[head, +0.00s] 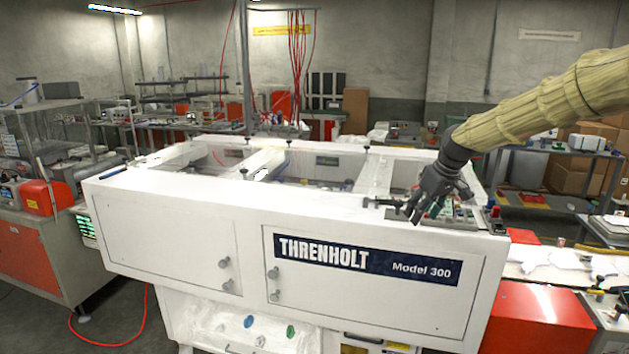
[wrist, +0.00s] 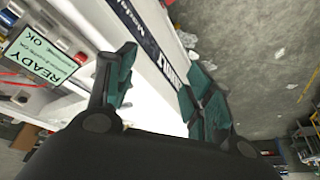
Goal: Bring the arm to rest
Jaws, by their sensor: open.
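My gripper (head: 413,211) hangs at the end of my arm, which reaches in from the right under a yellowish sleeve in the head view. It is over the front right corner of the white Threnholt Model 300 machine (head: 160,222), near its control panel (head: 455,212). In the wrist view my gripper (wrist: 160,88) has its two teal-padded fingers apart with nothing between them. A green screen reading READY OK (wrist: 45,58) shows at the left there. I cannot tell whether the fingers touch the machine.
A red cabinet (head: 535,318) stands right of the machine, below a work surface with white pieces. A red box (head: 40,196) sits on the left bench. A clear bag (head: 215,322) is below the machine's front. Open floor (wrist: 265,60) shows in the wrist view.

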